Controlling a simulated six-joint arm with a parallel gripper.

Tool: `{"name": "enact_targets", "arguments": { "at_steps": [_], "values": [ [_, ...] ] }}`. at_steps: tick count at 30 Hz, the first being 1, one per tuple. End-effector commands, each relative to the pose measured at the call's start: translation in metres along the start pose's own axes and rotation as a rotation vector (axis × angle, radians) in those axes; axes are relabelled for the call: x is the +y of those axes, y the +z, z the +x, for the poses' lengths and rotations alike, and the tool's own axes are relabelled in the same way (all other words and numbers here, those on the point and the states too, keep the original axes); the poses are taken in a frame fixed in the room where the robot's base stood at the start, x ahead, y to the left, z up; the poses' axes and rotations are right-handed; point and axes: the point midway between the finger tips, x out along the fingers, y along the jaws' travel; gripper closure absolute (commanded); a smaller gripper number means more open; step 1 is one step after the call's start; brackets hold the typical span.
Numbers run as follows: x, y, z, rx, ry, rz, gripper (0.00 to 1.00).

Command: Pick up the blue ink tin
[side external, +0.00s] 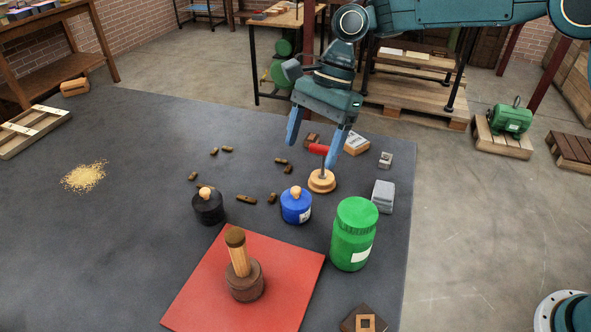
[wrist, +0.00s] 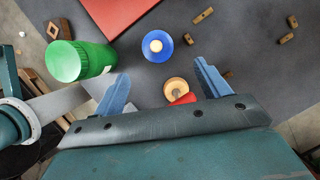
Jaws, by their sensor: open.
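The blue ink tin (side external: 296,208) stands upright on the dark table, with a pale wooden knob on its lid and a white label. In the wrist view the blue ink tin (wrist: 158,46) is seen from above, beyond the fingertips. My gripper (side external: 315,147) is open, its two blue fingers pointing down above and behind the tin. In the wrist view my gripper (wrist: 158,78) has nothing between its fingertips. A round wooden base with a red-handled tool (side external: 321,180) stands below the fingers, close to the right one; I cannot tell if they touch.
A black tin (side external: 208,208) stands left of the blue one, and a large green jar (side external: 353,236) stands to its right. A wooden hand press (side external: 243,276) sits on a red mat (side external: 200,290) in front. Several small brown pieces (side external: 246,199) lie around.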

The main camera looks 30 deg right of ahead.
Motion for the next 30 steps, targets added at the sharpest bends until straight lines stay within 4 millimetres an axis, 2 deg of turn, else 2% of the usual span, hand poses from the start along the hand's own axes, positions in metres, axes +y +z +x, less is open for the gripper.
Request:
{"name": "enact_targets", "arguments": {
  "at_steps": [13, 18, 26, 30],
  "values": [
    [0.001, -0.001, 0.061, 0.001, 0.002, 0.000, 0.25],
    [0.001, -0.001, 0.071, 0.002, 0.000, -0.002, 0.25],
    [0.001, -0.001, 0.074, 0.002, 0.000, -0.001, 0.25],
    [0.003, -0.002, 0.084, 0.001, 0.003, -0.001, 0.25]
  ]
}}
